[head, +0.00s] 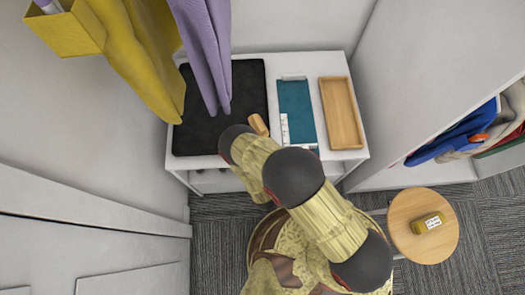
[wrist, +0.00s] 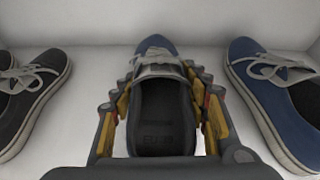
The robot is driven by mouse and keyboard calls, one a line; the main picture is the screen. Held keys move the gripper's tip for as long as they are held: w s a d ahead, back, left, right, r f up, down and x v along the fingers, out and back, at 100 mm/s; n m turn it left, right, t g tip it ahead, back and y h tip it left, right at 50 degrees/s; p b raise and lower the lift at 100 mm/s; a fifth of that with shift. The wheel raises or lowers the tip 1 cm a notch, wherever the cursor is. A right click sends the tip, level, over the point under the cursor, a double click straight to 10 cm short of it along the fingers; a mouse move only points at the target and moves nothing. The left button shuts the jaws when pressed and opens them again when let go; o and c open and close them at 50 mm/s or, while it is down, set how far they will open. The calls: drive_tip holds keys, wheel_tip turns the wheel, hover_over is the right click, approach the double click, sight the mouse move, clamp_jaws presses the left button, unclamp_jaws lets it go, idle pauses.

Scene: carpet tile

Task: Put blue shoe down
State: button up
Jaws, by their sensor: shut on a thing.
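In the wrist view a blue shoe (wrist: 152,44) with grey laces and a dark insole sits between the fingers of my gripper (wrist: 163,70), toe pointing away. The gripper is shut on its sides. A second blue shoe (wrist: 262,92) with a white sole stands apart on the right. The white surface (wrist: 210,60) shows around the shoes; I cannot tell whether the held shoe touches it. In the head view my arm reaches to the front of the white bench (head: 357,154), and the gripper and held shoe are hidden there.
A black shoe (wrist: 32,88) stands left of the held shoe. The bench top bears a black mat (head: 190,133), a teal folder (head: 295,98) and a wooden tray (head: 341,112). Yellow and purple garments (head: 205,50) hang above. A round stool (head: 408,205) stands at the right.

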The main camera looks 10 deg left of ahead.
drive_tip(key=o, duration=1.6)
drive_tip(key=shift+f, duration=0.1)
drive_tip(key=shift+s+r, duration=0.1)
drive_tip(key=shift+r, duration=0.1)
drive_tip(key=p+v, duration=0.3)
drive_tip(key=v, duration=0.7)
drive_tip(key=shift+p, duration=0.3)
drive_tip(key=shift+v, duration=0.95)
